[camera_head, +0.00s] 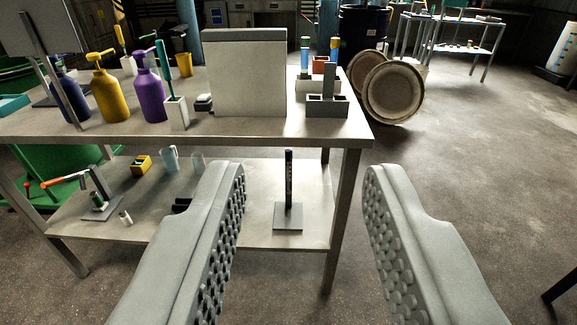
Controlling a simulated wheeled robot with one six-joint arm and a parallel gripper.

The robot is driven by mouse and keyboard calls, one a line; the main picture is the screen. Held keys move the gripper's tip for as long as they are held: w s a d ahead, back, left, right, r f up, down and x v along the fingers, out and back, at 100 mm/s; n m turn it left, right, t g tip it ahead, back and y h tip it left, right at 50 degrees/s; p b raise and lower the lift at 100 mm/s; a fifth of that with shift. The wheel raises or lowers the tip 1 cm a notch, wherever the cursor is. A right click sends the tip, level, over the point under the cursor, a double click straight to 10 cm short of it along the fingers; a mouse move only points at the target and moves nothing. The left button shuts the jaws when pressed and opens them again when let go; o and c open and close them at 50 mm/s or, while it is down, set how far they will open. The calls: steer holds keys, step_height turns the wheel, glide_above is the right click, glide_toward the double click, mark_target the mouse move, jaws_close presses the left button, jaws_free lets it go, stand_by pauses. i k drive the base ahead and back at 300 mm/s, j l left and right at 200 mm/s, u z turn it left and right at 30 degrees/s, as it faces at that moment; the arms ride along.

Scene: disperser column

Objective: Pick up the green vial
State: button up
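My gripper (306,180) is open and empty, its two grey studded fingers spread wide in the foreground. Beyond it stands a metal table (240,132). The gripper is well short of both and touches nothing.
A grey block holder (327,105) stands in front of the rack. A large grey box (245,75) is to its left, then purple (148,90) and yellow (107,90) pump bottles. The lower shelf (255,215) holds a small stand (288,205). Round drums (393,90) lie right; floor there is open.

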mark_target(96, 198)
steer(key=u, duration=1.3)
steer(key=j+u, duration=0.35)
steer(key=j, duration=0.2)
